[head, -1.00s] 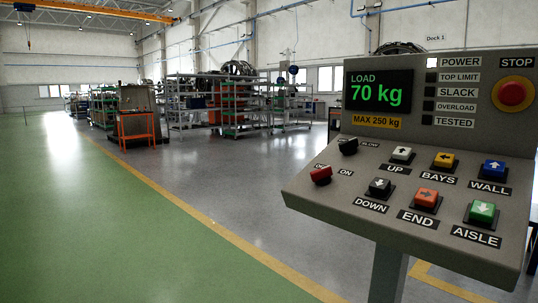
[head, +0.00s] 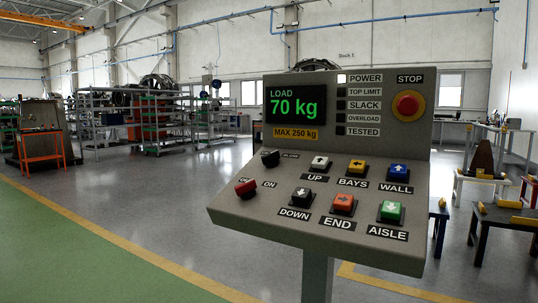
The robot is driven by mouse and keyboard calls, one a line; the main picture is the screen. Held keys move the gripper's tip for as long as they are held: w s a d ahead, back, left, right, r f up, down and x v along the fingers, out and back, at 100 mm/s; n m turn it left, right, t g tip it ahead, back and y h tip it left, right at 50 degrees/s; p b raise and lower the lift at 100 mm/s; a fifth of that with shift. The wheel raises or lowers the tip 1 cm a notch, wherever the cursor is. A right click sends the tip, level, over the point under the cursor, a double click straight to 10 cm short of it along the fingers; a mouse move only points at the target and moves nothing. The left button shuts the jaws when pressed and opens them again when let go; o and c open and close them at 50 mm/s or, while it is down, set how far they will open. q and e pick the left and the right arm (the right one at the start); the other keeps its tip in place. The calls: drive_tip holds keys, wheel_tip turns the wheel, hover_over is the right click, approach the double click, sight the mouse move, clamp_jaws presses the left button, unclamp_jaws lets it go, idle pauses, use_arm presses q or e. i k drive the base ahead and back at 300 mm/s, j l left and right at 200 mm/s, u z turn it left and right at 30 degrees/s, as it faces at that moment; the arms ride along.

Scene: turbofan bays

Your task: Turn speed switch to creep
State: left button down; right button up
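The control console (head: 365,222) stands on a post in front of me, tilted towards me. The black rotary switch (head: 270,158) at the upper left of its sloped face looks like the speed switch. The small label (head: 290,155) beside it is too blurred to read for certain. A red switch (head: 246,187) labelled ON sits below it. The load display (head: 297,106) reads 70 kg, and the lamp by POWER (head: 342,78) is lit white. Neither of my grippers is in view.
Several push buttons, such as UP (head: 320,163) and AISLE (head: 391,211), sit right of the switches. A red STOP button (head: 408,105) is at the upper right. Workbenches (head: 510,216) stand to the right. Open floor (head: 130,215) lies to the left.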

sight(271, 159)
drive_tip(key=j+z, duration=0.15)
drive_tip(key=z, duration=0.25)
drive_tip(key=i+j+z, duration=0.1)
drive_tip(key=j+z, duration=0.15)
drive_tip(key=j, duration=0.3)
drive_tip(key=j+z, duration=0.3)
drive_tip(key=j, duration=0.25)
drive_tip(key=j+z, duration=0.15)
drive_tip(key=j, duration=1)
